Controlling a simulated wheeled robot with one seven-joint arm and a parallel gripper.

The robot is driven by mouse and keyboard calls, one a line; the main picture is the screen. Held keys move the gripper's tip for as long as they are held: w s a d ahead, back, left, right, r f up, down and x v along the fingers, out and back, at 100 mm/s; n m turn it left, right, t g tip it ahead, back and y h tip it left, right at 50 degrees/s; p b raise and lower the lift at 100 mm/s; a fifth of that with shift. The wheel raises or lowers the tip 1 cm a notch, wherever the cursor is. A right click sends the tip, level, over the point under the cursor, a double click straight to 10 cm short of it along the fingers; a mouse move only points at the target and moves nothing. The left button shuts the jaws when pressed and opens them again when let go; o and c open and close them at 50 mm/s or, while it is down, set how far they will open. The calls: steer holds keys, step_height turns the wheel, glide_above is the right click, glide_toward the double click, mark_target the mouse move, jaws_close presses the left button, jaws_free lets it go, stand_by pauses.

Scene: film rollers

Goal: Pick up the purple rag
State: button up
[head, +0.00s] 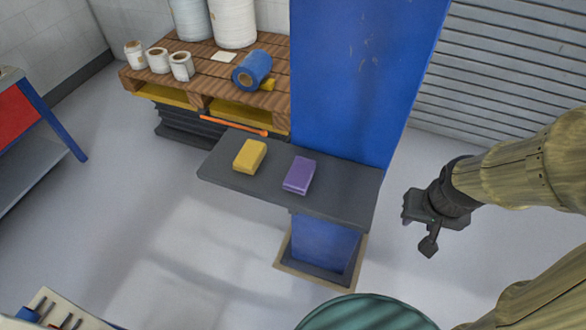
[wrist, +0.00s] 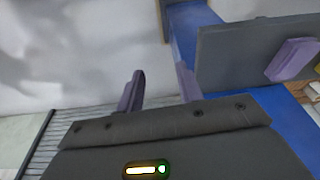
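The purple rag (head: 299,175) is a folded block lying flat on a dark grey shelf (head: 330,194) fixed to a blue column. In the wrist view the purple rag (wrist: 292,60) shows at the right edge on the grey shelf (wrist: 225,55). My gripper (head: 415,228) is to the right of the shelf in the head view, clear of it and of the rag. In the wrist view its two fingers (wrist: 160,88) stand apart with nothing between them.
A yellow rag (head: 250,156) lies left of the purple one. The blue column (head: 360,80) rises behind the shelf. A wooden pallet (head: 205,65) with rolls stands behind left. A teal round surface (head: 365,314) is at the bottom. Floor left of the shelf is clear.

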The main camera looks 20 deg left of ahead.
steer(key=shift+o, duration=0.8)
steer(key=shift+s, duration=0.1)
steer(key=o, duration=0.4)
steer(key=shift+r, duration=0.15)
steer(key=shift+c, duration=0.2)
steer(key=o, duration=0.6)
steer(key=w+a, duration=0.1)
steer(key=w+a+r+p, duration=0.1)
steer(key=w, duration=0.1)
steer(key=shift+a+r, duration=0.1)
steer(key=shift+r, duration=0.1)
steer(key=shift+c, duration=0.2)
steer(key=w+a+r+g+p, duration=0.1)
steer(key=w+a+r+p, duration=0.1)
steer(key=a, duration=0.7)
steer(key=w+a+r+p, duration=0.2)
steer(key=w+a+r, duration=0.1)
steer(key=a, duration=0.6)
steer(key=w+a+r+g+p, duration=0.1)
steer(key=w+a, duration=0.3)
steer(key=a, duration=0.5)
steer(key=shift+w+r+m+g+p, duration=0.3)
steer(key=shift+w+r+m+p, duration=0.1)
steer(key=shift+r+p, duration=0.4)
